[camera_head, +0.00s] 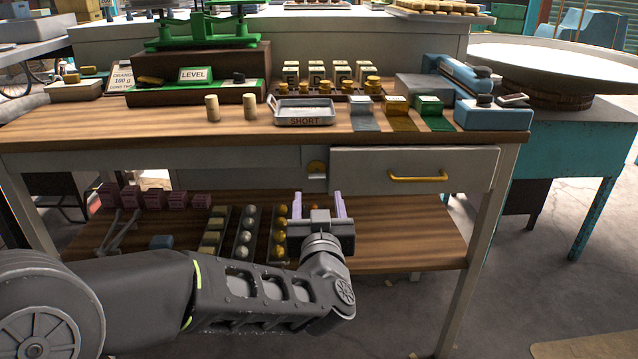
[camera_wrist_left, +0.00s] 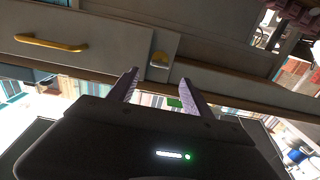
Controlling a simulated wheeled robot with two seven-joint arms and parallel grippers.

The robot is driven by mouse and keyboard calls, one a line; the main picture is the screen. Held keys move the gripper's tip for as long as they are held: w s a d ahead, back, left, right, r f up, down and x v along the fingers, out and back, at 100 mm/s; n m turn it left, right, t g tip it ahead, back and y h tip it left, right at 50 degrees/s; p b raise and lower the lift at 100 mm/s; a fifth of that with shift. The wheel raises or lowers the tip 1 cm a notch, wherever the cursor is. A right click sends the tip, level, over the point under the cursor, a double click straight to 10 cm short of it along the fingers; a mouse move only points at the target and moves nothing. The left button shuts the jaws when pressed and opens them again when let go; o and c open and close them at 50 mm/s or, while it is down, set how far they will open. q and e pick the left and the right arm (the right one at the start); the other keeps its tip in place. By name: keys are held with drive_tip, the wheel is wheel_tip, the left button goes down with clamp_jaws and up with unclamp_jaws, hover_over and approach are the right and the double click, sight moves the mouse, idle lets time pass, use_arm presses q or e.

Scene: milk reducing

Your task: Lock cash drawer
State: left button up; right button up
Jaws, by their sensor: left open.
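The cash drawer (camera_head: 450,165) is a pale grey front with a yellow bar handle (camera_head: 418,177), under the right part of the wooden counter. It looks pushed in, but I cannot tell if it is fully flush. In the left wrist view the lock piece (camera_wrist_left: 159,59) shows just ahead of the fingers, and the handle (camera_wrist_left: 50,43) is at upper left. My left gripper (camera_head: 319,203) is open and empty, just below the lock, its purple fingers pointing at it. My right gripper is out of view.
The counter top (camera_head: 200,140) holds a metal tray (camera_head: 305,112) marked SHORT, wooden pegs, coloured blocks and a green scale (camera_head: 205,30). The lower shelf (camera_head: 400,225) carries trays of balls and blocks close beside my left gripper.

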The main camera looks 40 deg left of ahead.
sight(317, 179)
use_arm(q)
drive_tip(key=b+x, duration=0.1)
drive_tip(key=x, duration=0.6)
drive_tip(key=shift+w+a+b, duration=0.3)
clamp_jaws()
idle(0.5)
